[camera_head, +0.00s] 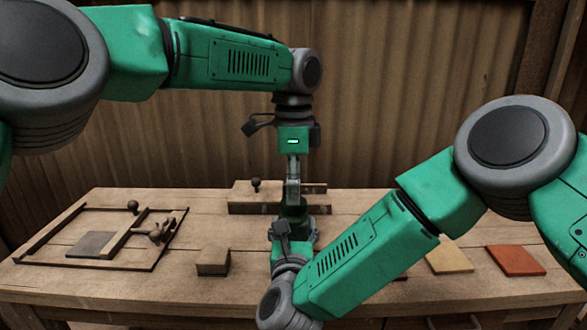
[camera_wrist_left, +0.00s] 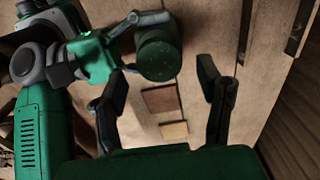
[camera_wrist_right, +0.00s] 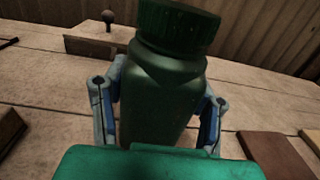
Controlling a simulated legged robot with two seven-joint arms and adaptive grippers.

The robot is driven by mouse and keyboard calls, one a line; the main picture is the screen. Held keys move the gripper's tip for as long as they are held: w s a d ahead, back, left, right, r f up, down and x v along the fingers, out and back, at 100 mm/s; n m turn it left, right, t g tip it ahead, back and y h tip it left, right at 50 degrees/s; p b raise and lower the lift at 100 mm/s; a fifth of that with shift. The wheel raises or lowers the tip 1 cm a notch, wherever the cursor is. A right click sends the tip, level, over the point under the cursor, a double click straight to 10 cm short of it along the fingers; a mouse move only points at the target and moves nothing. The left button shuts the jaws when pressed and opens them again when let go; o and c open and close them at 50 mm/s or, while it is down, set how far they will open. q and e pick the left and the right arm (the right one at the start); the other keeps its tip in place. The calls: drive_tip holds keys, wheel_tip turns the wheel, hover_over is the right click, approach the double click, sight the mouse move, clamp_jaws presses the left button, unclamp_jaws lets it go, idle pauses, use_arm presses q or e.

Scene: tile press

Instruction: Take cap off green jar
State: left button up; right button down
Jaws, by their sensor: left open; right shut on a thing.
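The green jar (camera_wrist_right: 158,105) with its dark green ribbed cap (camera_wrist_right: 178,25) is held slightly tilted above the table. The cap is on the jar. My right gripper (camera_wrist_right: 160,92) is shut on the jar's body, one finger on each side, below the cap. In the head view the jar (camera_head: 293,211) is partly hidden by the grippers. My left gripper (camera_head: 292,188) points down from above it. In the left wrist view my left gripper (camera_wrist_left: 163,82) is open and empty. The cap (camera_wrist_left: 158,56) shows beyond and between its fingertips, apart from both.
A wooden frame (camera_head: 40,241) with a grey tile (camera_head: 90,244) lies at the left. A wooden block (camera_head: 213,262) stands at front. A knobbed wooden piece (camera_head: 243,190) is behind the grippers. Yellow (camera_head: 449,259) and orange (camera_head: 516,260) tiles lie at the right.

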sight(291, 210)
use_arm(q)
drive_tip(key=shift+f, duration=1.65)
drive_tip(key=c, duration=1.2)
drive_tip(key=n, duration=0.9)
drive_tip(key=shift+d+n, duration=0.1)
drive_tip(key=shift+n, duration=0.2)
drive_tip(key=shift+r, duration=0.1)
drive_tip(key=shift+s+r, duration=0.1)
drive_tip(key=shift+s, duration=0.1)
